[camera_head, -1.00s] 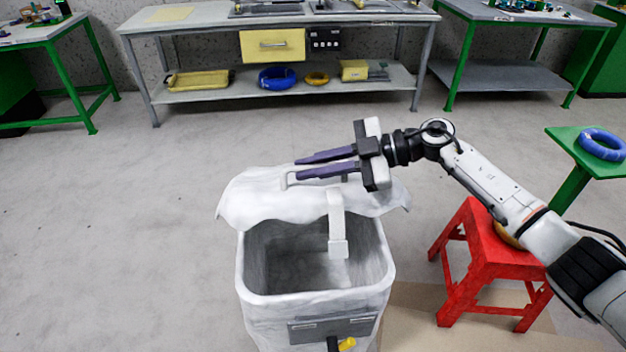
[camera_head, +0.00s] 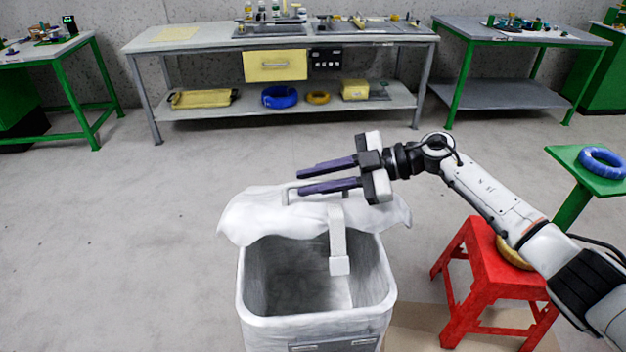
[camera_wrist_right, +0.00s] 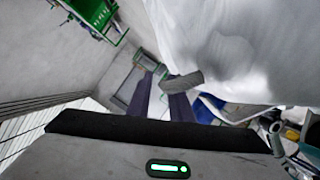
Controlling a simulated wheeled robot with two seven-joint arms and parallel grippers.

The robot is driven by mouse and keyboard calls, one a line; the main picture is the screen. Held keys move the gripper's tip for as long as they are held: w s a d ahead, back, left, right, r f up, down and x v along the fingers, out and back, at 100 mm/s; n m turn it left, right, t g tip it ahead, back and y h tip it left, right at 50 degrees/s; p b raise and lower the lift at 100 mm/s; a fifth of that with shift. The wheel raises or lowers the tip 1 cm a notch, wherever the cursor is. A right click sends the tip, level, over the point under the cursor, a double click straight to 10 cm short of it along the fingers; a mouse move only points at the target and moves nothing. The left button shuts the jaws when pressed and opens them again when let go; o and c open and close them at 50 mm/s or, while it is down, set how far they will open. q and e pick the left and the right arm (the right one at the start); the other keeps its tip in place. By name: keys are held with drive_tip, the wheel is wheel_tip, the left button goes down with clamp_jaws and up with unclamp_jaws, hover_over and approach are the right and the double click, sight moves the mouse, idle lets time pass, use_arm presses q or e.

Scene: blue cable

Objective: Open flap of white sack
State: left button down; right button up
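The white sack (camera_head: 318,323) stands upright with its mouth open and its inside visible. Its white flap (camera_head: 265,220) is up and back along the far rim, with a white strap (camera_head: 338,245) hanging from it over the mouth. A thin pale handle (camera_head: 286,194) shows beside the fingertips. My right gripper (camera_head: 312,179) is just above the flap, its two dark purple fingers apart and pointing left. In the right wrist view, the fingers (camera_wrist_right: 160,98) are beside the flap (camera_wrist_right: 235,40), with a grey bar (camera_wrist_right: 182,80) near their tips. Whether they touch it is unclear. My left gripper is out of view.
A red stool (camera_head: 490,275) stands to the right of the sack. A green table (camera_head: 590,178) with a blue cable coil (camera_head: 602,162) is at far right. A grey workbench (camera_head: 280,103) stands at the back. The floor left of the sack is clear.

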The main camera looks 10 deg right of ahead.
wheel_tip(320, 180, up, 4)
drive_tip(key=f, duration=0.1)
hover_over(361, 200)
drive_tip(key=shift+w+r, duration=0.25)
